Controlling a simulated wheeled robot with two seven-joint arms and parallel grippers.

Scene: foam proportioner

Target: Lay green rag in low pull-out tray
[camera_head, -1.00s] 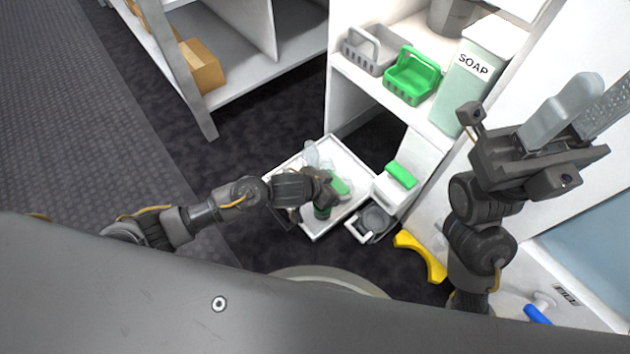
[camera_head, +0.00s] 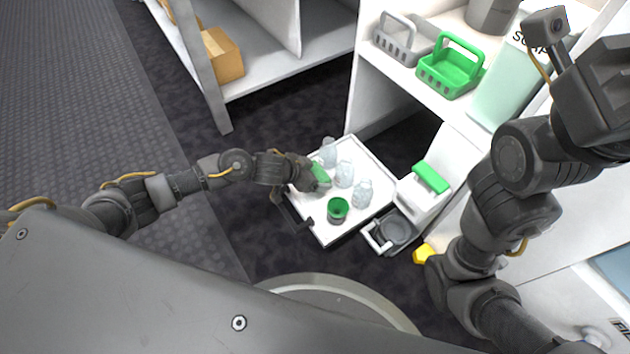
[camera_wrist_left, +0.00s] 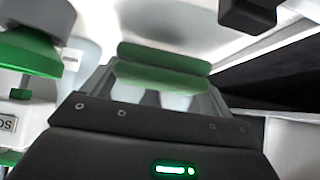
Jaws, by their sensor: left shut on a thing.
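The green rag (camera_head: 320,173) is in the fingers of my left gripper (camera_head: 313,175), which is over the left side of the low white pull-out tray (camera_head: 373,167). In the left wrist view the rag (camera_wrist_left: 165,66) shows as a rounded green strip across the shut fingers. I cannot tell whether the rag touches the tray floor. The tray is pulled out and has a dark handle at its front. My right arm is raised at the right, with its fingers outside the picture.
Clear bottles (camera_head: 362,193) and a green cup (camera_head: 338,210) stand in the tray. A white dispenser with a green top (camera_head: 431,177) and a grey round container (camera_head: 394,230) are to its right. A green basket (camera_head: 450,70) and a grey basket (camera_head: 402,40) sit on the shelf above.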

